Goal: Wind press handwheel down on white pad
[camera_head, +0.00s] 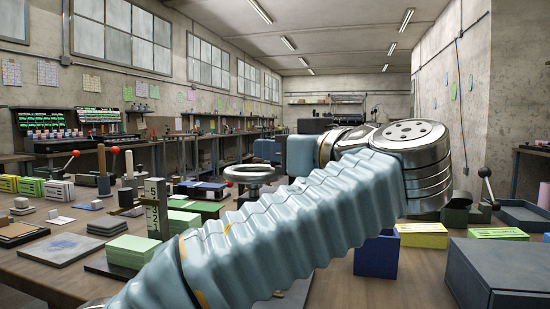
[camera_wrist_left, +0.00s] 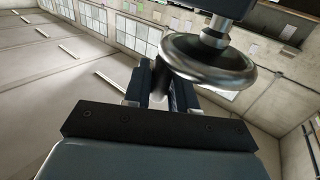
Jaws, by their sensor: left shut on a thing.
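The press handwheel (camera_head: 250,173) is a grey metal ring in the middle of the head view, just left of my left arm. In the left wrist view the handwheel (camera_wrist_left: 215,65) is large, with its shaft rising from its centre. My left gripper (camera_wrist_left: 160,84) is shut on what appears to be the wheel's dark handle, at the left of the rim; the contact is partly hidden. I cannot make out the white pad. My right gripper is not in view.
A stack of pale green sheets (camera_head: 133,250) and an upright numbered scale (camera_head: 156,208) stand at left on the bench. Red-knobbed levers (camera_head: 103,170) stand behind. A blue box (camera_head: 377,256) and a dark grey case (camera_head: 500,272) are at right.

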